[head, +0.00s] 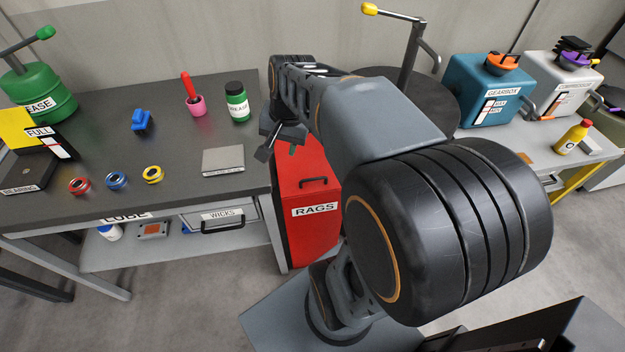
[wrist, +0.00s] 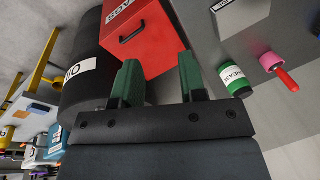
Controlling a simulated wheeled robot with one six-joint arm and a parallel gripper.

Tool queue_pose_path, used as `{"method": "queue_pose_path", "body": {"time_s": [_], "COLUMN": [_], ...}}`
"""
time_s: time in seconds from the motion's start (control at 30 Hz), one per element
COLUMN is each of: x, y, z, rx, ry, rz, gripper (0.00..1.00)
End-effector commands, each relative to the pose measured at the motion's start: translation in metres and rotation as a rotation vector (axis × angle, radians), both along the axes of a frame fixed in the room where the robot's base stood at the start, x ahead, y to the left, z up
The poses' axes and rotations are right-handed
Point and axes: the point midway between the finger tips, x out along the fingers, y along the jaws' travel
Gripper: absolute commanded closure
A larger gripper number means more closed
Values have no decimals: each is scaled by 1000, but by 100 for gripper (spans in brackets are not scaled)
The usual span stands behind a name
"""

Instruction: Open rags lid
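The red rags bin (head: 308,235) stands on the floor at the right end of the dark bench, with a white RAGS label on its front. Its red lid (head: 296,172) looks shut and carries a dark bar handle (head: 314,182) near the front edge. In the wrist view the lid (wrist: 158,45) and the handle (wrist: 131,32) lie beyond my fingers. My gripper (head: 280,150) is above the back part of the lid, apart from the handle. In the wrist view its two green fingers (wrist: 159,78) are spread with nothing between them. My arm hides part of the bin's right side.
A black oil drum (wrist: 82,100) stands close beside the bin. Floor in front of the bench is clear.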

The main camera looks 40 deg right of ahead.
Motion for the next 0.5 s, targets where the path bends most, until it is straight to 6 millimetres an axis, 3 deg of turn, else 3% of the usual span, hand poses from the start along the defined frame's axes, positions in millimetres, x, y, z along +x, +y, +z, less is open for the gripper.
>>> {"method": "queue_pose_path", "body": {"time_s": [0.03,0.3,0.5], "x": [11,37,38], "y": [-26,-135,-178], "z": [-32,-110,-143], "rx": [59,332,443], "ry": [44,209,274], "rz": [-160,-837,-1086], "gripper": [62,62,62]}}
